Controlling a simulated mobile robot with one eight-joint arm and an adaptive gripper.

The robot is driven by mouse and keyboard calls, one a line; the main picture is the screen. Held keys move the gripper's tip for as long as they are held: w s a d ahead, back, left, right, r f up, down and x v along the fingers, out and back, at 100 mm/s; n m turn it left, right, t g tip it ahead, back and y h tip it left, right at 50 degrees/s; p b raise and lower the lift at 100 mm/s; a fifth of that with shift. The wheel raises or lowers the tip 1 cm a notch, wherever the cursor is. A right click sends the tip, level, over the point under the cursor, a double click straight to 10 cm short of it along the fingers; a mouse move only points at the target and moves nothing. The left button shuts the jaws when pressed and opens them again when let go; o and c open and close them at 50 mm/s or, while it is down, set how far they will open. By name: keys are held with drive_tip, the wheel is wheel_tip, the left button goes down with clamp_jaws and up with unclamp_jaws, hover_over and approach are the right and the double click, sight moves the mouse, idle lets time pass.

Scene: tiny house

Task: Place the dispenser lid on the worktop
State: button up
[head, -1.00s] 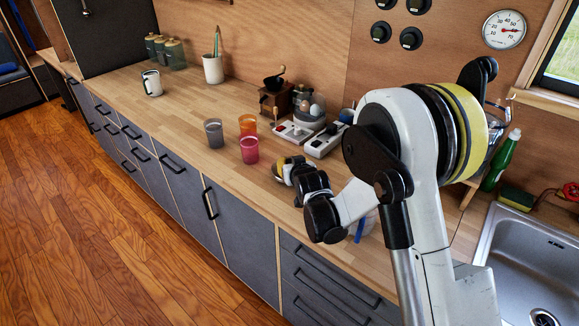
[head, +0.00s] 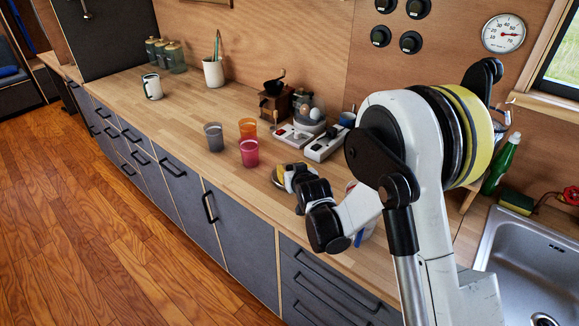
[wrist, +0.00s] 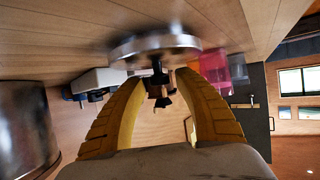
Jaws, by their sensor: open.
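The dispenser lid, a round silvery disc with a black knob (wrist: 155,45), shows in the wrist view against the worktop (wrist: 50,35), which is at the top of that picture. The knob points away from the worktop and sits between my fingertips. My gripper (wrist: 160,80) is open, with one yellow finger on each side of the knob and gaps visible beside it. The disc's edge is blurred, so I cannot tell whether it lies fully flat. In the head view my gripper (head: 284,175) is low over the worktop (head: 190,105), and the lid cannot be made out clearly.
A pink cup (head: 249,153), an orange cup (head: 247,128) and a grey cup (head: 214,137) stand left of my gripper. Power strips (head: 325,143) and a grinder (head: 274,100) are behind. A shiny metal cylinder (wrist: 25,130) is close in the wrist view. The worktop further left has free room.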

drive_tip(key=p+v, duration=0.2)
drive_tip(key=v, duration=0.8)
drive_tip(key=shift+s+d+r, duration=0.1)
drive_tip(key=shift+s+r, duration=0.1)
drive_tip(key=s+d+r+g+h, duration=0.1)
drive_tip(key=s+d+r, duration=0.3)
drive_tip(key=s+d, duration=0.1)
drive_tip(key=s+d+r+m+g+h, duration=0.1)
drive_tip(key=s+d+r, duration=0.2)
drive_tip(key=s+d, duration=0.2)
drive_tip(key=s+d+r+m+g, duration=0.1)
drive_tip(key=s+d+r, duration=0.3)
drive_tip(key=s, duration=0.3)
drive_tip(key=shift+d+r+g+h, duration=0.3)
drive_tip(key=shift+d+g+h, duration=0.1)
drive_tip(key=shift+d, duration=0.05)
drive_tip(key=s+d+m+g, duration=0.1)
drive_tip(key=s+d+g, duration=0.1)
drive_tip(key=s, duration=0.9)
drive_tip(key=shift+d+f+h, duration=0.25)
drive_tip(key=shift+d+h, duration=0.05)
drive_tip(key=shift+d, duration=0.4)
drive_tip(key=shift+s, duration=0.1)
